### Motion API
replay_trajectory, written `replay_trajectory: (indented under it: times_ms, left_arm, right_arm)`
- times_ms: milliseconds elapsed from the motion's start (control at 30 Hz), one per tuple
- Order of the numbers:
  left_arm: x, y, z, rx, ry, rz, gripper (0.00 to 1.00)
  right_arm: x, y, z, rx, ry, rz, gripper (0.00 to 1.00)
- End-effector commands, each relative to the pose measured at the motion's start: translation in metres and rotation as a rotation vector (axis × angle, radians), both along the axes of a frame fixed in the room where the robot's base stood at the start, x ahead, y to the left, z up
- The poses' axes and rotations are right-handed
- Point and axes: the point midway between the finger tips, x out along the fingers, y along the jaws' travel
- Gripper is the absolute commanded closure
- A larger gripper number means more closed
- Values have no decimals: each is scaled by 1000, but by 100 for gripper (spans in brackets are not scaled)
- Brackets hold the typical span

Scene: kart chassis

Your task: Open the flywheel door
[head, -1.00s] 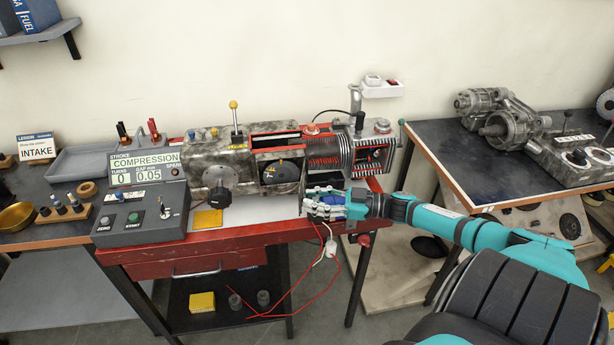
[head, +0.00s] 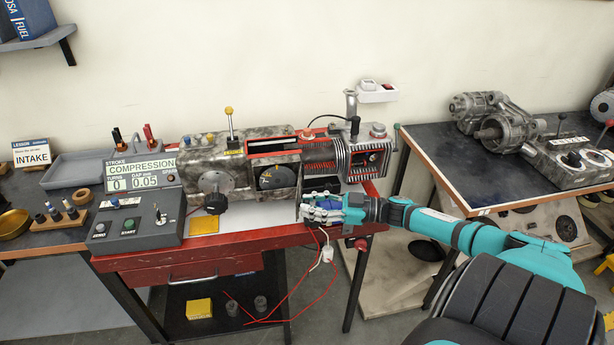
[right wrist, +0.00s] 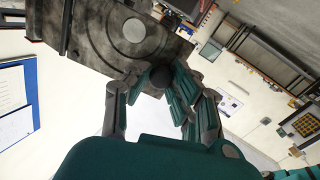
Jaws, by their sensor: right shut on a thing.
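The flywheel door stands swung outward and shows nearly edge-on as a thin plate (head: 298,196) at the front of the engine model in the head view. Behind it the opening shows the dark flywheel disc (head: 278,178). My right gripper (head: 318,208) is at the door's right side. In the right wrist view, a mottled grey plate with a round boss, apparently the door (right wrist: 100,42), fills the top. My right fingers (right wrist: 160,95) are closed around a round black knob (right wrist: 160,77) by its edge. My left gripper is not in view.
The engine model stands on a red bench (head: 240,238). A control box with a display (head: 140,215) is left of it. Red wires (head: 322,275) hang below the gripper. A dark table (head: 450,165) stands at right.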

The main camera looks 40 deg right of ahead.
Motion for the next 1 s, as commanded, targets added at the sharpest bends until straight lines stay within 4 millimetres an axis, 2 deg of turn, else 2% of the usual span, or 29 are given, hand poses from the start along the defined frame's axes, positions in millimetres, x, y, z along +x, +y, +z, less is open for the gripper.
replay_trajectory:
  times_ms: [33,67,100,267,700,1000]
  left_arm:
    - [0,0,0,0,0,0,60]
    - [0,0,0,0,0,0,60]
    - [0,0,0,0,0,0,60]
    - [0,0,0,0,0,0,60]
    - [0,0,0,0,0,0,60]
    - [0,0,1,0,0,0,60]
  right_arm:
    - [2,-11,-1,-3,8,-29,100]
    - [2,-11,-1,-3,8,-29,100]
    - [2,-11,-1,-4,8,-29,75]
    - [1,-9,-3,-5,10,-24,54]
    - [-2,-4,-8,-6,17,-11,52]
    - [-3,-9,-4,-5,10,-16,52]
